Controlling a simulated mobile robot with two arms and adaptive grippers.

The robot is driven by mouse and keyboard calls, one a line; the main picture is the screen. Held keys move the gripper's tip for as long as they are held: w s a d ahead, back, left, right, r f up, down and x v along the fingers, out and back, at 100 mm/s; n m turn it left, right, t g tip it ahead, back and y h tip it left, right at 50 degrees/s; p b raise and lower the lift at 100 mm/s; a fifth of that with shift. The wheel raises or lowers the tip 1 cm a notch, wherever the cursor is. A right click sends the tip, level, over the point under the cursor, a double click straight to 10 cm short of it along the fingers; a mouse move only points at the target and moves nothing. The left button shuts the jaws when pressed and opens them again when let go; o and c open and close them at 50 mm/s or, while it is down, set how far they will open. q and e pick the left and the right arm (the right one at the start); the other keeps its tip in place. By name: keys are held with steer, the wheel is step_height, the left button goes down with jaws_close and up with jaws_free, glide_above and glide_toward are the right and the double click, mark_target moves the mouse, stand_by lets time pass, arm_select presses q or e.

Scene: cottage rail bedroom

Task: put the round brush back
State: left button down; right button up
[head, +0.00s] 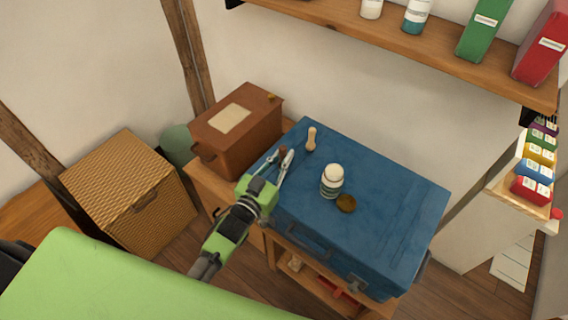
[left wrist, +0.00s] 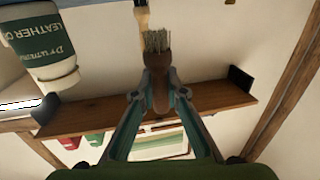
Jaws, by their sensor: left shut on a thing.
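My left gripper (head: 283,160) is shut on a brush with a dark brown wooden body, which I take to be the round brush (left wrist: 156,64). In the left wrist view its pale greenish bristles stick out beyond the fingertips (left wrist: 158,97). In the head view only a small brown bit of it shows between the fingers, at the left edge of the blue case (head: 385,225). Whether it touches the case cannot be told. My right gripper is not in view.
On the case stand a pale wooden-handled piece (head: 311,139), a white-capped leather-care jar (head: 332,182) and a round brown piece (head: 346,204). A brown box (head: 237,130) is behind my gripper. A wall shelf (head: 400,30) holds bottles and binders. The case's right part is clear.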

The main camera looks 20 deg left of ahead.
arm_select(q)
steer(key=shift+w+d+f, duration=0.1)
steer(key=shift+w+f, duration=0.35)
steer(key=shift+f, duration=0.05)
steer(key=shift+s+f+b, duration=0.1)
steer(key=shift+f+b, duration=0.2)
steer(key=shift+f, duration=1.15)
steer(key=shift+f, duration=0.15)
steer(key=c, duration=2)
jaws_free()
steer(key=shift+c, duration=0.2)
